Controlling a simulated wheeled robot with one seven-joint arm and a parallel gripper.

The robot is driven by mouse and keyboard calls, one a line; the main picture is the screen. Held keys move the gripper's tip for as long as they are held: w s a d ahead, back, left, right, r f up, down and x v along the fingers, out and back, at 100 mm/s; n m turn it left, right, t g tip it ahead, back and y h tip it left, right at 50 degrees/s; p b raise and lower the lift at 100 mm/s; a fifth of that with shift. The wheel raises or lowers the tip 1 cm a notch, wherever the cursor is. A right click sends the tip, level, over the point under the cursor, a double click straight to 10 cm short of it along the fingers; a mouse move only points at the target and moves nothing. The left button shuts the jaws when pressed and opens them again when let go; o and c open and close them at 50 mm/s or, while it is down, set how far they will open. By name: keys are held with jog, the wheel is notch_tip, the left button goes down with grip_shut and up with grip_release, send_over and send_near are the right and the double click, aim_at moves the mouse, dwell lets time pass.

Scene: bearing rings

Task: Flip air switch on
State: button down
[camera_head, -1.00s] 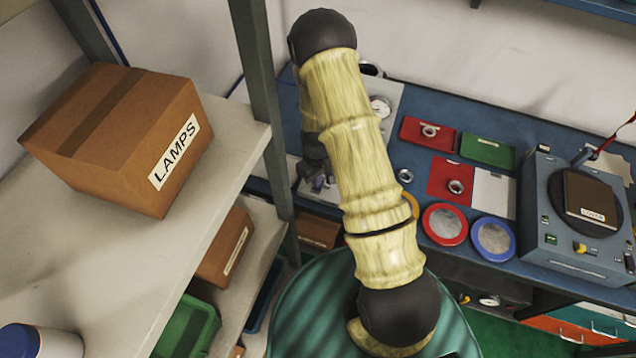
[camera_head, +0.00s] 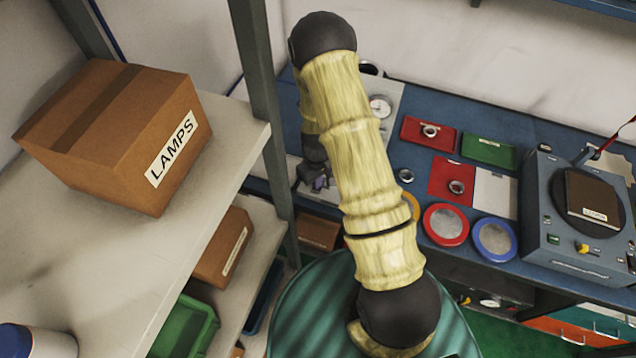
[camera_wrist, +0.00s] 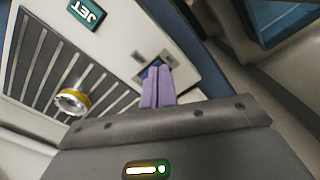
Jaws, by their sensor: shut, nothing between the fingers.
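My gripper (camera_wrist: 157,85) shows in the wrist view as two lilac fingers pressed together, with nothing between them. Its tips are at a small recessed blue-grey fitting (camera_wrist: 168,60) on a pale panel (camera_wrist: 125,62). This may be the air switch; the fingers cover part of it, and I cannot tell its position or whether they touch it. A dark green "JET" label (camera_wrist: 87,12) is on the panel. In the head view my gripper (camera_head: 320,183) is small and partly behind my arm, over the left end of the bench.
Dark slats (camera_wrist: 60,60) and a yellow-rimmed ring (camera_wrist: 72,100) lie left of the fingers. The blue bench (camera_head: 470,118) holds a gauge (camera_head: 380,106), red tray (camera_head: 428,134), green tray (camera_head: 488,152) and turntable unit (camera_head: 575,255). A shelf post (camera_head: 262,100) and LAMPS box (camera_head: 115,135) stand left.

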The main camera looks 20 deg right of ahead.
jog(key=shift+r+p, duration=2.35)
jog(key=shift+r, duration=1.05)
jog(key=s+r+m+t, duration=0.1)
jog(key=s+r+m, duration=0.1)
jog(key=s+r, duration=0.5)
jog(key=s+r+m+t, duration=0.1)
jog(key=s+r, duration=0.6)
jog(key=r, duration=1)
jog(key=shift+s+r+m+t+b, duration=0.25)
jog(key=shift+m+b, duration=0.2)
jog(key=shift+m, duration=0.45)
